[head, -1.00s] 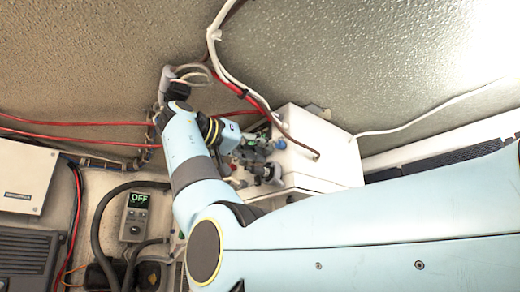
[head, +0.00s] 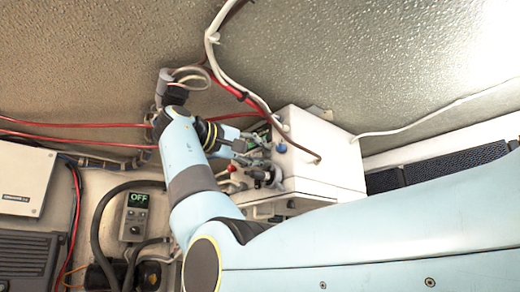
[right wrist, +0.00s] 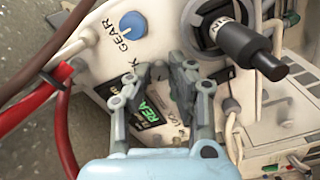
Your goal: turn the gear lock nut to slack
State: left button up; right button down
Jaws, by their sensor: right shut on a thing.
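The control box is a white housing (head: 325,165) on the wall; its face also shows in the right wrist view (right wrist: 88,95). A blue knob (right wrist: 133,25) sits beside the word GEAR, left of a black handle (right wrist: 262,52). In the head view the gripper (head: 248,147) reaches the box from the left. My left gripper is not in view.
A green-lit display (right wrist: 152,112) sits behind the fingers. Red cables (right wrist: 30,88) run close on the left in the wrist view. A white cable (head: 212,55) hangs above the box. A small panel reading OFF (head: 135,215) is at lower left.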

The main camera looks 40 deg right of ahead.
jog(key=n+p, duration=0.2)
jog(key=n, duration=0.3)
jog(key=shift+n, duration=0.3)
jog(key=n+p, duration=0.2)
jog(key=n, duration=0.2)
jog(key=shift+n, duration=0.3)
jog(key=shift+f, duration=0.15)
jog(key=c, duration=1.2)
grip_release()
jog(key=a, duration=0.7)
jog(key=shift+s+a, duration=0.2)
jog(key=shift+a, duration=0.05)
